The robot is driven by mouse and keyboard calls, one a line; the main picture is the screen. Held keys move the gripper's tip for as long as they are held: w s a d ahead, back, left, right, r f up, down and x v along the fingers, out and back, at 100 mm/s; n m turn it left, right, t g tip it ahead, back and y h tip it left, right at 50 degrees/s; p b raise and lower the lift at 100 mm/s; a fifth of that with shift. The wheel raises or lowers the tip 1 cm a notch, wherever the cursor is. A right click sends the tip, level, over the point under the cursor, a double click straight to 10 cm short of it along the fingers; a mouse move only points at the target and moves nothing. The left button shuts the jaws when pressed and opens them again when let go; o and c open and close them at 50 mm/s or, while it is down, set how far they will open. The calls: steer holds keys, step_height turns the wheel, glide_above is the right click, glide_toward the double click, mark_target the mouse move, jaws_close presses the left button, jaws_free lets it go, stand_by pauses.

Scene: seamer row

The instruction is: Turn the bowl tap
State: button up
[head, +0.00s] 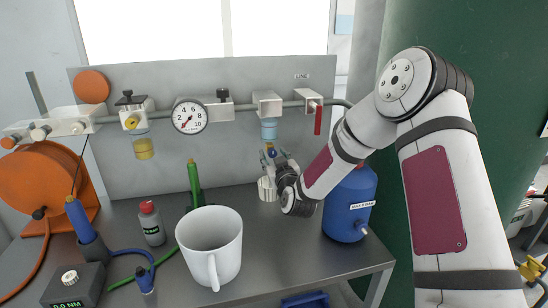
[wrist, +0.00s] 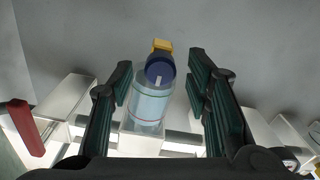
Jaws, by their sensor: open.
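The pale blue clear bowl (head: 268,129) hangs under a white block on the pipe along the back panel. In the wrist view the bowl (wrist: 150,105) has a dark blue collar (wrist: 158,70) and a small yellow tap (wrist: 161,45) at its end. My gripper (head: 270,155) is just below the bowl in the head view and partly hides the tap there. In the wrist view my gripper (wrist: 160,70) is open, with one dark finger on each side of the collar. Gaps show between the fingers and the collar; I see no contact.
A red lever (head: 318,120) hangs right of the bowl, and a pressure gauge (head: 189,117) is to its left. A pale ribbed cup (head: 267,189) stands below my gripper. A blue drum (head: 349,205) is close on the right. A white mug (head: 211,243) stands in front.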

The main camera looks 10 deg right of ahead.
jaws_close()
steer(key=shift+m+b, duration=0.8)
steer(key=shift+m, duration=2.2)
jaws_free()
